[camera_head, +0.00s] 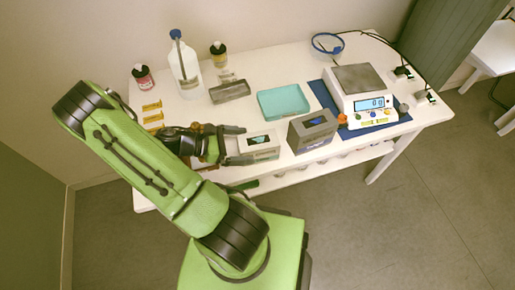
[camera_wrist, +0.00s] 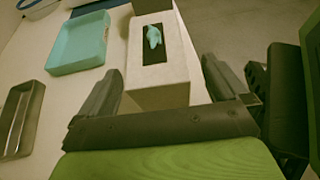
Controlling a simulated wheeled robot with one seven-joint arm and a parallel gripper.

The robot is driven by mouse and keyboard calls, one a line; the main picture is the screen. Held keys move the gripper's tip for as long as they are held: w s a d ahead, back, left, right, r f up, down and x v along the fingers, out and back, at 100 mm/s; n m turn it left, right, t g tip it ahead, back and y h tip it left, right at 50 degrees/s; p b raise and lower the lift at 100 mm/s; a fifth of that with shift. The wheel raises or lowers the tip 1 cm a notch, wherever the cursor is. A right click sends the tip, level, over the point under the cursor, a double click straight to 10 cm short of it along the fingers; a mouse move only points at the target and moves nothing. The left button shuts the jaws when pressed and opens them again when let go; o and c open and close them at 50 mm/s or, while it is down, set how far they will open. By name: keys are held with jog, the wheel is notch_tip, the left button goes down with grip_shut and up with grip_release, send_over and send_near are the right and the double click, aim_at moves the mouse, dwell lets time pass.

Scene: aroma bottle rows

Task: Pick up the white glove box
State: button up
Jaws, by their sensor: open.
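The white glove box (camera_head: 261,150) stands near the front edge of the white table, with a dark slot in its top. In the wrist view the white glove box (camera_wrist: 160,72) lies straight ahead, with a blue-green glove showing in the slot. My gripper (camera_head: 240,144) is at the box's left end in the head view. Its fingers (camera_wrist: 157,92) are spread, one on each side of the box's near end. I cannot tell whether either finger touches the box. Nothing is held.
A dark grey glove box (camera_head: 300,137) stands just right of the white one. Behind are a teal tray (camera_head: 284,103) and a grey metal tray (camera_head: 229,92). A scale (camera_head: 362,98) sits on a blue mat at right. Bottles, including a white one (camera_head: 185,68), stand at the back left.

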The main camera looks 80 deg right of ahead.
aim_at(255, 144)
jog(key=b+x, duration=0.1)
jog(key=x, duration=0.3)
jog(key=shift+s+d, duration=0.3)
jog(key=shift+c, duration=0.5)
jog(key=c, duration=1.2)
